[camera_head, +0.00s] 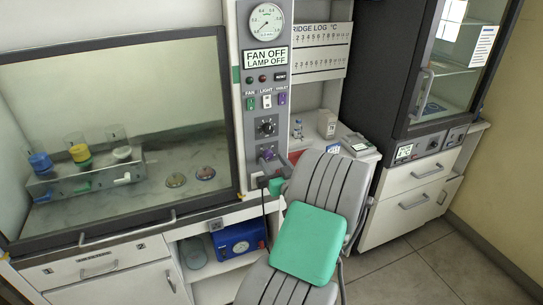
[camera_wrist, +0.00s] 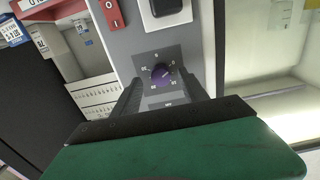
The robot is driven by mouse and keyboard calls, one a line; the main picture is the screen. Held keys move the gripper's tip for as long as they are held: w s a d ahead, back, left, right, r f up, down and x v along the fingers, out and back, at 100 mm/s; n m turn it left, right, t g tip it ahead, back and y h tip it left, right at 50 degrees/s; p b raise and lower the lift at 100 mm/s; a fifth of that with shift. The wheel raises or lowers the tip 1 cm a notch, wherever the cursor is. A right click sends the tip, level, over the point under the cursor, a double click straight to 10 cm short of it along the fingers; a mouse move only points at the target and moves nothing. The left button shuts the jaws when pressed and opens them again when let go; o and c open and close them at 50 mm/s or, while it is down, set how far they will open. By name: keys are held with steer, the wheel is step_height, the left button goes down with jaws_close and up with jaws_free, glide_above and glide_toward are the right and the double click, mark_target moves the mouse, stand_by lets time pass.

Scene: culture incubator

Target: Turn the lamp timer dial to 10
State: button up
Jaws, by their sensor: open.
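The lamp timer dial is probably the purple knob (camera_wrist: 162,74) on a dark square plate with small white numbers, on a grey panel in the wrist view. Its pale pointer mark and numbers are too small to read. My gripper (camera_wrist: 164,88) is open, its two dark fingers on either side of the knob, with visible gaps; I cannot tell whether they reach it in depth.
The panel display (camera_head: 265,57) reads "FAN OFF LAMP OFF". Several switches (camera_head: 266,101) sit below it.

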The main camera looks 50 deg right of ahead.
steer(key=shift+x, duration=0.85)
steer(key=shift+c, duration=0.2)
jaws_close()
